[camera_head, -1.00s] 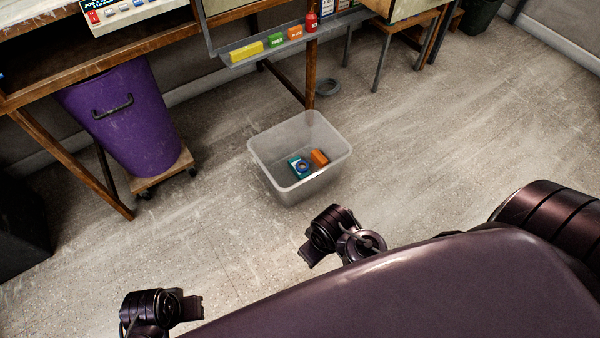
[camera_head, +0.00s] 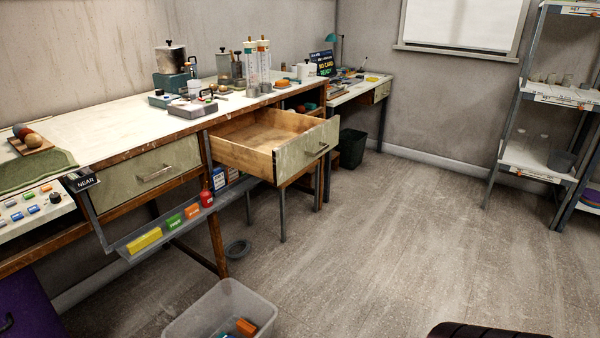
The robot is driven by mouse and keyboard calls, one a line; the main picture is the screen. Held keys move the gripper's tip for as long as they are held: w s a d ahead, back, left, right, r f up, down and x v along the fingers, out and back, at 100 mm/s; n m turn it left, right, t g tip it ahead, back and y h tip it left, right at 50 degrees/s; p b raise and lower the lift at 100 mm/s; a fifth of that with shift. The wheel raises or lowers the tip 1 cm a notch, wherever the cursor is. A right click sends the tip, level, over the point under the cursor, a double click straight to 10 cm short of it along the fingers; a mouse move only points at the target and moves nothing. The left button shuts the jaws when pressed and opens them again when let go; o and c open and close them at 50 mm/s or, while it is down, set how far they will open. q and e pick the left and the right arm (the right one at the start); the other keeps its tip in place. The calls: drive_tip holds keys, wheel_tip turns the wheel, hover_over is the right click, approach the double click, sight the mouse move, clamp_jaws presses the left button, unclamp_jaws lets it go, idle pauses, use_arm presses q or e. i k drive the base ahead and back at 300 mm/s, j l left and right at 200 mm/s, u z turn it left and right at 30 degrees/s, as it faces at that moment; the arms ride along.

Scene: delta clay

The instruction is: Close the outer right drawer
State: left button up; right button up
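The outer right drawer (camera_head: 307,148) is pulled well out from under the white workbench (camera_head: 110,124). Its wooden inside looks empty. Its pale green front with a metal bar handle (camera_head: 317,149) faces right, toward the open floor. A second drawer (camera_head: 150,173) of the same kind, to the left, is shut. Neither of my grippers is in this view; only a dark part of my own body shows at the bottom right edge.
A clear plastic bin (camera_head: 222,309) with small boxes stands on the floor at the bottom. A grey tray shelf (camera_head: 165,236) with small coloured items runs along the bench front. A shelf rack (camera_head: 545,95) stands at right. The floor (camera_head: 390,230) between is clear.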

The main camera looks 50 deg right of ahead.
sight(272, 144)
drive_tip(key=z, duration=1.5)
